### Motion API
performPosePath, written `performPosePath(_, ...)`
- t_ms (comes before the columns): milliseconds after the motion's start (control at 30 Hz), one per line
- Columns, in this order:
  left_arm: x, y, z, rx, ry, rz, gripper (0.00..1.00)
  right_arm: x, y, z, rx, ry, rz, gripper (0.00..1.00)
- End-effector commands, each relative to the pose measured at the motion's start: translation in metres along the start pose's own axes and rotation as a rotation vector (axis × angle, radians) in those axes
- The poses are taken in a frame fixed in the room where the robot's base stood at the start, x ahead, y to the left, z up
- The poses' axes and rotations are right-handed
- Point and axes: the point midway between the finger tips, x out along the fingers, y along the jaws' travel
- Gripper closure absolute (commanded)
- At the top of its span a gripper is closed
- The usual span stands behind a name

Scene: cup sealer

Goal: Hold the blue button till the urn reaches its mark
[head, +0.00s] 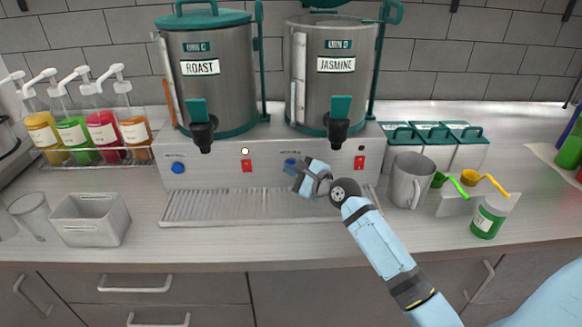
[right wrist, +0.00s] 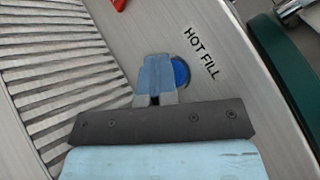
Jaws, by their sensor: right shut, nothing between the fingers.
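Two steel urns with green trim stand on a shared base: one labelled ROAST (head: 225,95) at left, one labelled JASMINE (head: 345,95) at right. A blue button (head: 178,168) is on the base front below ROAST. Another blue button (head: 290,162) is below JASMINE; in the right wrist view it (right wrist: 183,72) sits beside the words HOT FILL. My right gripper (head: 298,169) is shut and empty, its fingertips (right wrist: 157,62) over part of that button. I cannot tell whether they press it. JASMINE's gauge (head: 298,85) looks pale; a fill mark is not legible.
A ribbed drip tray (head: 240,207) lies below the base. A grey bin (head: 90,220) and several syrup bottles (head: 103,128) are at left.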

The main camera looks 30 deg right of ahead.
Motion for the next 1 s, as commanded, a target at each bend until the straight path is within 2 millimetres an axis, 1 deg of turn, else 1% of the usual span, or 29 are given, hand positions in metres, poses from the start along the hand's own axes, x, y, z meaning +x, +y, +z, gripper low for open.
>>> performPosePath(233, -0.003, 0.000, -0.005, 0.000, 0.000, 0.000, 0.57, -0.004, 0.001, 0.003, 0.000, 0.000, -0.001, 1.00)
performPosePath(467, -0.009, 0.000, -0.013, 0.000, 0.000, 0.000, 0.57, -0.013, 0.008, 0.010, 0.001, 0.001, 0.001, 1.00)
performPosePath(833, -0.009, 0.000, -0.013, 0.000, 0.000, 0.000, 0.57, -0.014, 0.010, 0.010, 0.000, 0.000, 0.000, 1.00)
performPosePath(1000, -0.015, 0.001, -0.022, 0.000, -0.001, 0.000, 0.57, -0.024, 0.015, 0.019, 0.001, 0.000, 0.001, 1.00)
